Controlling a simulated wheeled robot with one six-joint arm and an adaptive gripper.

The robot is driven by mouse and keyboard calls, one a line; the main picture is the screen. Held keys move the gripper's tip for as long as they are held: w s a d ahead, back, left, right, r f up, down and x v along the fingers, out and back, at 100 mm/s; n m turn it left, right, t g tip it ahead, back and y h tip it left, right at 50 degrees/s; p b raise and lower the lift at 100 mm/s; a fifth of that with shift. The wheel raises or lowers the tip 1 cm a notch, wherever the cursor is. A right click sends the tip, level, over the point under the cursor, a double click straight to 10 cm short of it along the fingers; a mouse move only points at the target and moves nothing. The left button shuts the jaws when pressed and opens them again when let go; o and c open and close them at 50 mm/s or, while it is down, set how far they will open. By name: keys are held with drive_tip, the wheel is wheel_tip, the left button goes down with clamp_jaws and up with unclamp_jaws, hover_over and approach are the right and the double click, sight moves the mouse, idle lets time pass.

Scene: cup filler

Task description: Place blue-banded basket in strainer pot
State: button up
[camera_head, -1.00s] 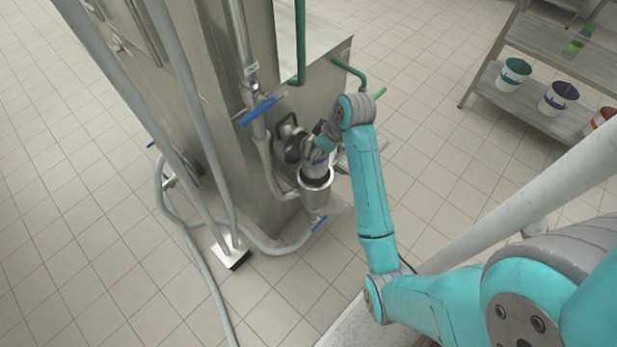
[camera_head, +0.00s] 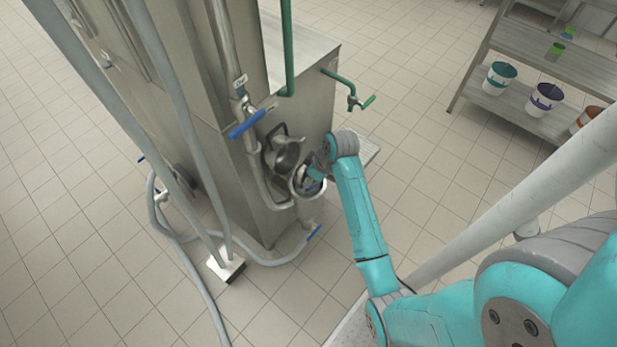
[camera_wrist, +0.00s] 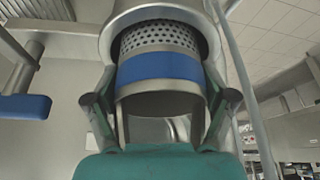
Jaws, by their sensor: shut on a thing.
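The basket (camera_wrist: 158,67) is a metal cylinder with a wide blue band and a perforated end, clear in the wrist view. My gripper (camera_wrist: 160,100) is shut on it, one finger on each side. The strainer pot (camera_wrist: 115,38) is a round metal vessel, and the basket's perforated end is inside its mouth. The blue band and plain end are still outside the mouth in this view. In the head view my gripper (camera_head: 317,170) is at the mouth of the pot (camera_head: 308,205), low beside the machine. It hides most of the basket there.
The steel machine (camera_head: 235,165) stands close to the pot, with a round metal lid (camera_head: 285,152) beside the pot. A blue-handled valve (camera_head: 252,124) and a green tap (camera_head: 357,102) are nearby. Hoses lie on the left. A shelf (camera_head: 535,118) holds buckets at right.

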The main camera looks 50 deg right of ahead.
drive_tip(key=shift+f, duration=0.6)
drive_tip(key=o, duration=1.2)
drive_tip(key=shift+f, duration=0.1)
